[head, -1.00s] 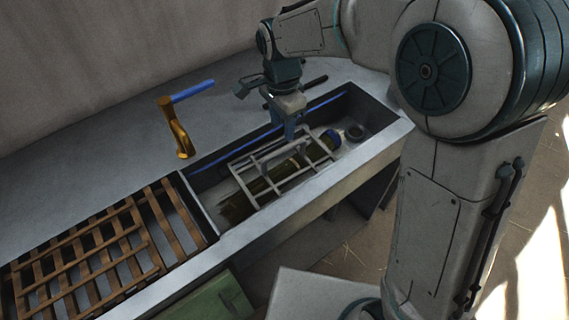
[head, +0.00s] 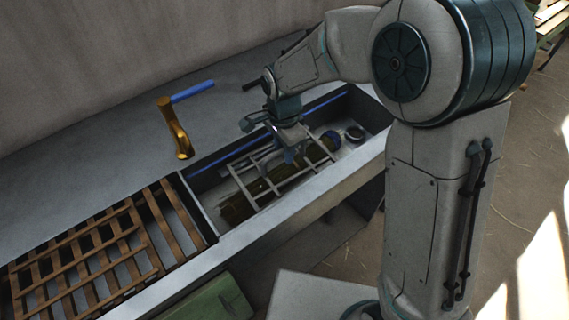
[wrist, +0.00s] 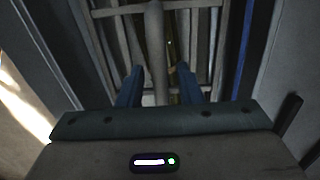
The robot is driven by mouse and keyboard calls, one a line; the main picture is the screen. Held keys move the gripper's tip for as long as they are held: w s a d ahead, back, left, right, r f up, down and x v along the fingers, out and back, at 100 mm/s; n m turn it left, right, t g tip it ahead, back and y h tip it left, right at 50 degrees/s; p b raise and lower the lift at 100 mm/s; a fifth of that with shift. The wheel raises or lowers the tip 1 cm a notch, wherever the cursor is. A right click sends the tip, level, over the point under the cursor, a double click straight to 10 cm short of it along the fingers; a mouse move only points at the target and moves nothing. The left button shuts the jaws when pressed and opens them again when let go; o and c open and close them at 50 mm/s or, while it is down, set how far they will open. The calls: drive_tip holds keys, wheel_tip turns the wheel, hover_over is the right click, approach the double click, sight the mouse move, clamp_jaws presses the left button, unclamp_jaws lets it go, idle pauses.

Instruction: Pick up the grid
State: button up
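The grey metal grid (head: 246,182) lies in the right basin of the counter, over a dark greenish-brown cylindrical object (head: 262,188). It has a raised bar along its middle. My gripper (head: 290,156) is down in the basin at the grid, partly covering it. In the wrist view, the blue fingers of my gripper (wrist: 158,82) are apart, one on each side of the grid's light grey bar (wrist: 155,40). A gap shows between the bar and each finger. Whether the fingertips reach below the bar is hard to tell.
The basin's front wall (head: 300,188) runs close beside the grid. A blue rod (head: 228,157) lies along the back. Brown wooden slats (head: 90,250) cover the left basin.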

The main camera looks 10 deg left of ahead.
clamp_jaws()
drive_tip(key=shift+r, duration=0.1)
idle(1.1)
